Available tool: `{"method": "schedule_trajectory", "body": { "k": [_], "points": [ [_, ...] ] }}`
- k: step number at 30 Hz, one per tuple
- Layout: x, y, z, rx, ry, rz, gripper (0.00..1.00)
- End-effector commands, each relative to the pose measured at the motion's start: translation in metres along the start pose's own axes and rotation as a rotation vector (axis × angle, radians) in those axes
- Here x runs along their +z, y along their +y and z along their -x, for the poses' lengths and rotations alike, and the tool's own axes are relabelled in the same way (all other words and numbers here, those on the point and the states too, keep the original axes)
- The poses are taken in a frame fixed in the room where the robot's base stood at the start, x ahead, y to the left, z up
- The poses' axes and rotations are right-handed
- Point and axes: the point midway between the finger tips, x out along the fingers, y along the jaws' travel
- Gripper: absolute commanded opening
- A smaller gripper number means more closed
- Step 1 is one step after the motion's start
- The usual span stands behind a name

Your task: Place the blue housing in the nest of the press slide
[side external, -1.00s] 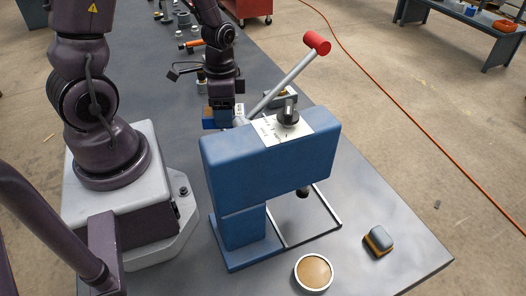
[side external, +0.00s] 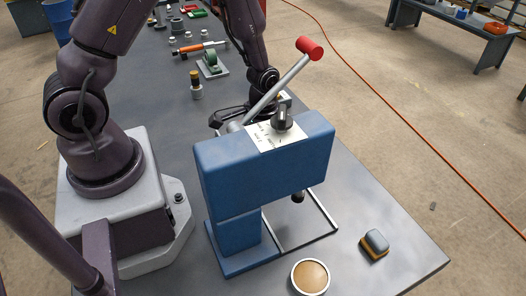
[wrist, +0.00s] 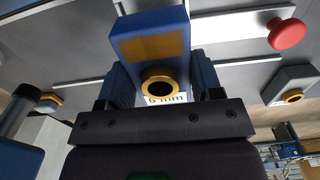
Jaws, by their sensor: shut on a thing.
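The blue housing (wrist: 174,22) is between the fingers of my gripper (wrist: 160,88) in the wrist view. It shows an orange-brown face patch and a brass-coloured ring at its near end. The blue press (side external: 232,175), with a red-ended lever (side external: 310,47), stands on the bench in the side view. Pale rails (side external: 322,215) of the slide run along the bench beneath its head. The nest cannot be made out clearly in either view.
A round tan-topped dish (side external: 311,276) and a small dark-and-yellow block (side external: 374,244) sit near the bench's front edge. A red knob (wrist: 288,33) and a grey block with a brass ring (wrist: 291,91) lie right of the housing in the wrist view.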

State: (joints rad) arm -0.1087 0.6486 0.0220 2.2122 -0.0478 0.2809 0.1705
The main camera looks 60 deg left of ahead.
Motion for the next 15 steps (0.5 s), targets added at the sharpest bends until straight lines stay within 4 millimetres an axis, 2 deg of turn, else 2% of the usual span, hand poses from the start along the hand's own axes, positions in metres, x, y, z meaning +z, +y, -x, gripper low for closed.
{"method": "schedule_trajectory", "body": {
  "k": [3, 6, 15],
  "points": [
    [0.000, 0.000, -0.017, 0.001, -0.002, 0.000, 0.15],
    [0.000, 0.000, -0.025, 0.001, -0.001, 0.000, 0.15],
    [0.000, 0.000, -0.026, 0.000, 0.001, -0.001, 0.15]
  ]
}}
